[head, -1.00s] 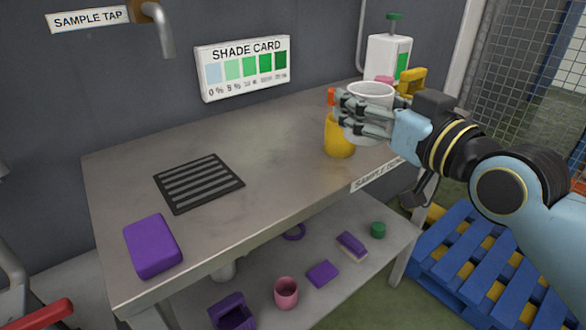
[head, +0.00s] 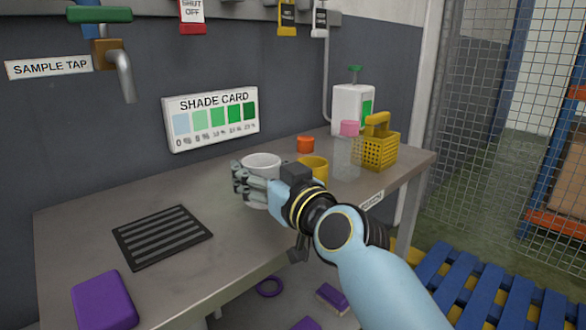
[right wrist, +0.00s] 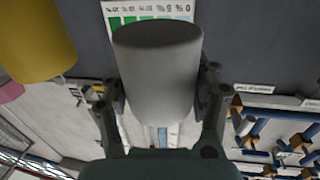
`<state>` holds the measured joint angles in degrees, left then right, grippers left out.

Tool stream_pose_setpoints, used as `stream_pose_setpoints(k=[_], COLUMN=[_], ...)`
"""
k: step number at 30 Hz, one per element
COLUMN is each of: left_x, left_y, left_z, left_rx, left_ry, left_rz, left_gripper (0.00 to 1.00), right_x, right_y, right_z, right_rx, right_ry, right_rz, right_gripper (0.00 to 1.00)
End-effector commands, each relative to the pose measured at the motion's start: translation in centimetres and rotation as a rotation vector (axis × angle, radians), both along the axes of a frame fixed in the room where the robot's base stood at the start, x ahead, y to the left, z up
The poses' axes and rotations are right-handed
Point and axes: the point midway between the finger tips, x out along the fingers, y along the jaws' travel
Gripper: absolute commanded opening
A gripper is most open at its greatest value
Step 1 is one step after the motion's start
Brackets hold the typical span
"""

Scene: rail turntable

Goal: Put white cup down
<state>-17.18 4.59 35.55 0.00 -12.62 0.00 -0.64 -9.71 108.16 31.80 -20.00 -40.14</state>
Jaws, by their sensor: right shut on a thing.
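The white cup (head: 261,163) is upright in my right gripper (head: 254,186), over the middle of the table. In the right wrist view the cup (right wrist: 160,75) fills the space between the two fingers of my right gripper (right wrist: 162,95), which is shut on it. The table (head: 100,215) has bare grey surface left of the cup. My left gripper is not in view.
A yellow cup (head: 315,167) stands just right of the white cup, partly behind my arm. A black slotted grate (head: 162,236) and a purple block (head: 104,300) lie to the left. An orange lid (head: 305,144), a clear pink-topped container (head: 347,148) and a yellow basket (head: 378,150) stand behind right.

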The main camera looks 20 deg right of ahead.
Motion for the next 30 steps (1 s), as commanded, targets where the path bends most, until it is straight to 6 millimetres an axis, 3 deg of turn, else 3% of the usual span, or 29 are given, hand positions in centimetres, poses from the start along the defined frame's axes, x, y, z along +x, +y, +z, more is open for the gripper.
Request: stream_pose_setpoints(k=[1,4,22,23,28,30], left_x=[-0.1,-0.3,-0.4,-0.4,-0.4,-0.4], left_y=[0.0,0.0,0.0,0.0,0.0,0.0], left_z=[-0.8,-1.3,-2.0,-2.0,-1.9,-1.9], left_rx=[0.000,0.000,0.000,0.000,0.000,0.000], left_ry=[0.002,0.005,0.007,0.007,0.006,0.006], left_rz=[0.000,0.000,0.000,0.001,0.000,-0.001], left_gripper=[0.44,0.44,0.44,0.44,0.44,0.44], right_x=[-0.1,-0.2,-0.2,-0.2,-0.2,-0.2], right_y=[-0.1,-0.2,-0.3,-0.3,-0.3,-0.3], right_z=[-1.7,-3.1,-4.0,-3.9,-3.8,-3.8], right_rx=[0.001,-0.001,0.001,0.001,0.001,0.001], right_ry=[0.005,0.008,0.002,0.002,0.001,0.001], right_rz=[-0.001,0.000,-0.002,-0.002,-0.002,-0.002], right_gripper=[0.34,0.34,0.34,0.63,0.85,0.86])
